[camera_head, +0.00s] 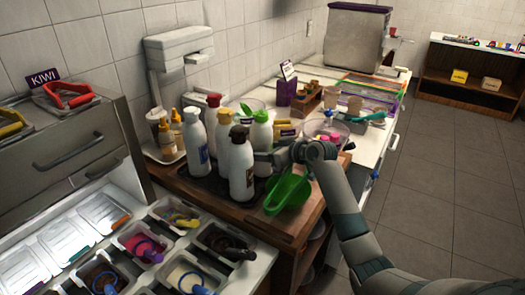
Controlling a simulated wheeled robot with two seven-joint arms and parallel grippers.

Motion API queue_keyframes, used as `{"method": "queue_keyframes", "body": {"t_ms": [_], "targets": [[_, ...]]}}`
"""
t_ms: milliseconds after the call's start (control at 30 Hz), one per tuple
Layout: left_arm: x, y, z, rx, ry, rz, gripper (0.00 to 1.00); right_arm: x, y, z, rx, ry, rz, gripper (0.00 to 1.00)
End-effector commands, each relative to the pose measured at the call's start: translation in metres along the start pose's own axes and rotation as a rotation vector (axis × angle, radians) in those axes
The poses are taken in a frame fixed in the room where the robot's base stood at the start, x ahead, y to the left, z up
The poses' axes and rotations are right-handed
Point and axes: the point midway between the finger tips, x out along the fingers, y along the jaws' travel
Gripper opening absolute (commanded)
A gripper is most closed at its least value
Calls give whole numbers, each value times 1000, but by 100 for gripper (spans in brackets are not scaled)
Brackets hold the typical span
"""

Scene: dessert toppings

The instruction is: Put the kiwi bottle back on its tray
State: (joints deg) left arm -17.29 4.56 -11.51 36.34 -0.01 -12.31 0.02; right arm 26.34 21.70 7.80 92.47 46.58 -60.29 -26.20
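A white bottle with a green cap (262,132), likely the kiwi bottle, stands upright among several white bottles. A dark tray (198,184) lies under the bottle group. My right gripper (266,160) comes in from the right at the green-capped bottle's lower part and partly hides it. Its fingertips lie between that bottle and the brown-capped bottle (240,170). I cannot tell whether the fingers are closed on a bottle, nor whether the green-capped bottle's base rests on the tray. My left gripper is not in view.
A green scoop (288,193) lies on the wooden counter just in front of my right gripper. A clear bowl (326,128) stands behind my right wrist. Topping tubs (185,275) fill the front. Other bottles, such as the blue-labelled one (196,145), crowd the left.

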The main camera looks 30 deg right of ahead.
Motion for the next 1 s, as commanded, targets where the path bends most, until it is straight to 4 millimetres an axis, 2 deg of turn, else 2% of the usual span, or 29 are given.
{"method": "queue_keyframes", "body": {"t_ms": [433,467,500,533,733,767,1000], "targets": [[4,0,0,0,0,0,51,1,1,1,-2,9,2,37],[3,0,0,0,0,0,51,1,1,1,-2,9,2,67],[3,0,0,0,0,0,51,1,1,1,-2,9,2,76],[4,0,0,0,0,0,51,1,1,1,-1,8,2,82],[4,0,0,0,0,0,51,2,0,4,-1,4,1,82],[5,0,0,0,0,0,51,4,0,10,1,-6,-1,82],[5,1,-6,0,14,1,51,3,0,8,1,-3,-1,82]]}}
